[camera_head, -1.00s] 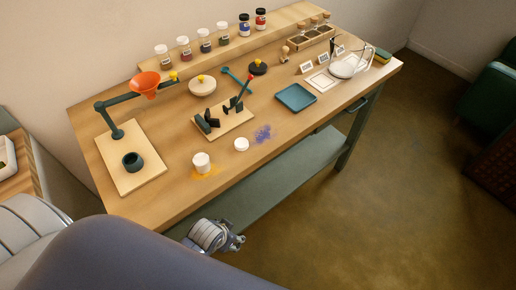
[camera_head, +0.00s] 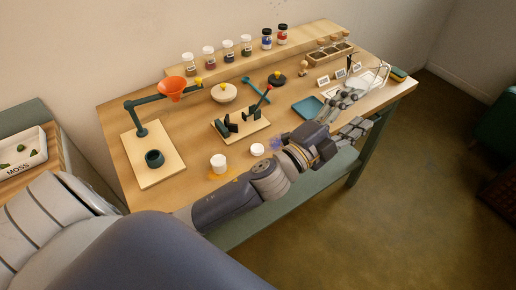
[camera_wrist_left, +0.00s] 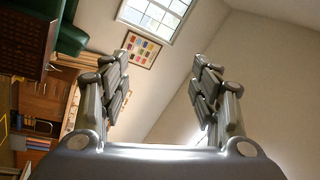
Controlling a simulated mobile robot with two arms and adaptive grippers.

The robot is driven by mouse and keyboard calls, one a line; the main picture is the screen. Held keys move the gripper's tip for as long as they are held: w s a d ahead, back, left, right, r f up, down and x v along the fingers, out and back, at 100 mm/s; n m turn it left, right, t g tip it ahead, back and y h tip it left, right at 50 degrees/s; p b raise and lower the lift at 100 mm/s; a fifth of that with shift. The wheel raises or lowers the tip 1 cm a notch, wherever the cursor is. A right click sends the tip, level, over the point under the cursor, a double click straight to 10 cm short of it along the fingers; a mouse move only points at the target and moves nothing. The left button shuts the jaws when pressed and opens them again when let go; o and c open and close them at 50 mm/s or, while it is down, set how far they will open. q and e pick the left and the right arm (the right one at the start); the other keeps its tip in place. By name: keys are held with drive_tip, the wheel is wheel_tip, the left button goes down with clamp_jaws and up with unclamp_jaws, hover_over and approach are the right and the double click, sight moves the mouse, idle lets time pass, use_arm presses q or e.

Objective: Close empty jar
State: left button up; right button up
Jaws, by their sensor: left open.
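My left gripper (camera_head: 358,112) is over the front right of the table, beyond the jar and the lid-like piece, pointing right. Its two fingers are spread and empty; they also show in the left wrist view (camera_wrist_left: 160,65), with only wall and room between them. My forearm passes just right of the lid-like piece. My right gripper is not in view.
A wooden board with dark clamps (camera_head: 240,124) lies behind the jar. A stand with an orange funnel (camera_head: 172,89) is at the left. A blue tray (camera_head: 308,107) and glass jug are near my gripper.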

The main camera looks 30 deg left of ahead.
use_arm(q)
drive_tip(key=s+d+r+m+g+h, duration=0.1)
drive_tip(key=d+r+m+g+h, duration=0.1)
drive_tip(key=d+r+m+h, duration=0.35)
drive_tip(key=s+d+f+m+g+h, duration=0.2)
drive_tip(key=s+d+f+m+g, duration=0.15)
drive_tip(key=m+g, duration=0.5)
drive_tip(key=s+d+f+m+g+h, duration=0.25)
drive_tip(key=d+m+g, duration=0.3)
drive_tip(key=m, duration=0.55)
drive_tip(key=w+a+f+m+g+y, duration=0.2)
drive_tip(key=a+f+m+y, duration=0.1)
drive_tip(key=a+f+y, duration=0.5)
drive_tip(key=w+a+f+m+g+y, duration=0.1)
drive_tip(key=a+f+m+g+y, duration=0.25)
drive_tip(key=a, duration=0.65)
drive_tip(key=w+a+n+t+y, duration=0.1)
drive_tip(key=a+y, duration=0.6)
drive_tip(key=a, duration=1)
drive_tip(key=shift+a+r, duration=0.3)
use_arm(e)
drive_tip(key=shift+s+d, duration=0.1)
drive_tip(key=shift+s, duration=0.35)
